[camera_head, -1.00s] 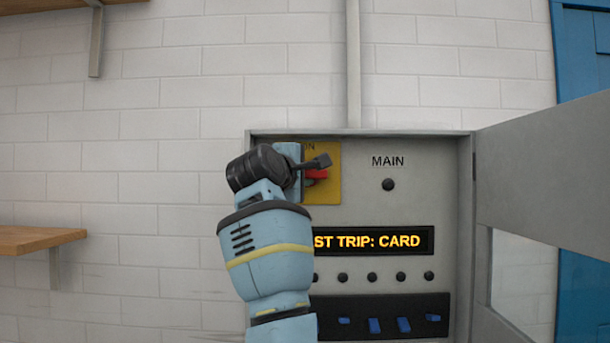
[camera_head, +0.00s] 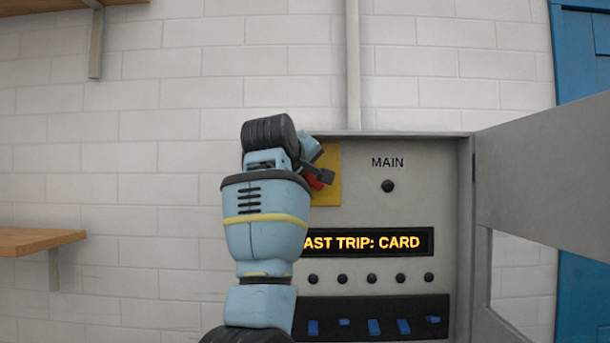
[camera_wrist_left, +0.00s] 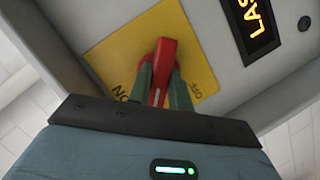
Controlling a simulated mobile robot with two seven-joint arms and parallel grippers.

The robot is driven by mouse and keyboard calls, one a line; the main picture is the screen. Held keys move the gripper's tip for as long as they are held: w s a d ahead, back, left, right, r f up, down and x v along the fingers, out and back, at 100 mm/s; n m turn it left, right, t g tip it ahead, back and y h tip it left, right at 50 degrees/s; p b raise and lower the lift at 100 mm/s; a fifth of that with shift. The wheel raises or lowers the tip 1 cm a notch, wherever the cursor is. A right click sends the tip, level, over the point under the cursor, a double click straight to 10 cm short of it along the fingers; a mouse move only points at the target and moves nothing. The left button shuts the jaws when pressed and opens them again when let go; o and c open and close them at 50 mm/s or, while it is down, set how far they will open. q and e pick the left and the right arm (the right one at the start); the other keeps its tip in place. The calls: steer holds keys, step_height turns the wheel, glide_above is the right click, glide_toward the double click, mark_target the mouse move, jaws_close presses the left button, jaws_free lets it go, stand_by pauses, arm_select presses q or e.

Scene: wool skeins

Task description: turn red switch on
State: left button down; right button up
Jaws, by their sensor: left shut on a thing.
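The red switch (camera_wrist_left: 166,53) is a rotary handle on a yellow plate (camera_wrist_left: 120,50) marked ON and OFF in the left wrist view. My left gripper (camera_wrist_left: 160,88) is shut on the handle, one finger on each side. In the head view the left gripper (camera_head: 322,177) is at the yellow plate (camera_head: 331,158), at the panel's upper left. Part of the red switch (camera_head: 315,184) shows below its fingers, tilted. My left arm hides much of the plate and its lettering. The right gripper is not in view.
The grey panel (camera_head: 430,190) has a MAIN lamp (camera_head: 388,185), a lit display (camera_head: 370,242), several small knobs and a row of blue switches (camera_head: 375,326). Its door (camera_head: 560,170) stands open at the right. Wooden shelves (camera_head: 40,239) are on the left wall.

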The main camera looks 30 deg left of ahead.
arm_select(q)
steer(key=shift+w+d+m+g+y, duration=0.1)
steer(key=shift+m+g+y, duration=0.7)
steer(key=shift+m, duration=0.8)
steer(key=shift+w+d+m+g+y, duration=0.1)
steer(key=shift+m+g+y, duration=0.65)
steer(key=shift+m, duration=0.85)
steer(key=c, duration=1.3)
jaws_free()
steer(key=shift+r, duration=0.1)
steer(key=shift+s+t+y, duration=0.1)
steer(key=shift+t+y, duration=0.15)
steer(key=shift+v, duration=3.9)
